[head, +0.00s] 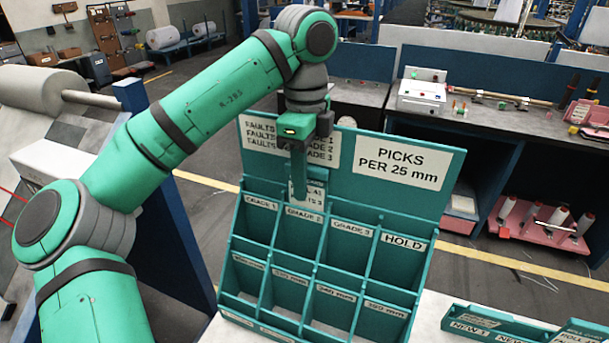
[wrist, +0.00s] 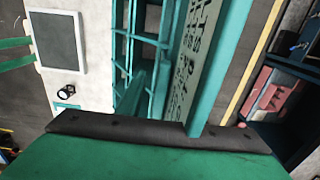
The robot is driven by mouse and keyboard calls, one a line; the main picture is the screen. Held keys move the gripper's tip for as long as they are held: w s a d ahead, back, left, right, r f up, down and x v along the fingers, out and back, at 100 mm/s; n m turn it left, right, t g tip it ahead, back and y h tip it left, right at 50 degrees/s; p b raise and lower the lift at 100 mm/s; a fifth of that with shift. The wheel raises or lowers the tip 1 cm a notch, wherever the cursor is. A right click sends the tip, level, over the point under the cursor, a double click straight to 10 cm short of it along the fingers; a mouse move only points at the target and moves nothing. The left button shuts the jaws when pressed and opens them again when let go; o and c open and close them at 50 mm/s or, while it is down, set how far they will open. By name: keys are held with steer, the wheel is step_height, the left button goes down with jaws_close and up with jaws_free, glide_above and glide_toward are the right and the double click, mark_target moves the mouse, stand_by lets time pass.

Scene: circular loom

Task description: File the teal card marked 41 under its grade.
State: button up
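The teal card (head: 311,196) hangs below my gripper (head: 299,150) in the head view; its white label is partly hidden, with "41" and a line ending in "2" readable. My gripper appears shut on the card's upper end. The card is upright in front of the rack's back board, above the GRADE 2 pocket (head: 302,236). I cannot tell whether its lower edge is inside that pocket. The GRADE 1 pocket (head: 259,222) is to the left, GRADE 3 (head: 348,246) and HOLD (head: 398,262) to the right. In the wrist view the fingertips are hidden; the teal rack (wrist: 155,40) shows beyond.
A faults-to-grade sign (head: 262,138) is partly covered by my arm. A "PICKS PER 25 mm" sign (head: 408,166) is beside it. Lower pockets carry mm labels. Teal trays (head: 490,328) marked NEW and ROLL are at lower right. A workbench (head: 470,115) stands behind.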

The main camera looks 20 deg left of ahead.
steer(key=shift+d+r, duration=0.15)
steer(key=shift+r, duration=0.25)
steer(key=r, duration=0.9)
steer(key=shift+s+a+r, duration=0.1)
steer(key=shift+a+r, duration=0.15)
steer(key=shift+r, duration=0.25)
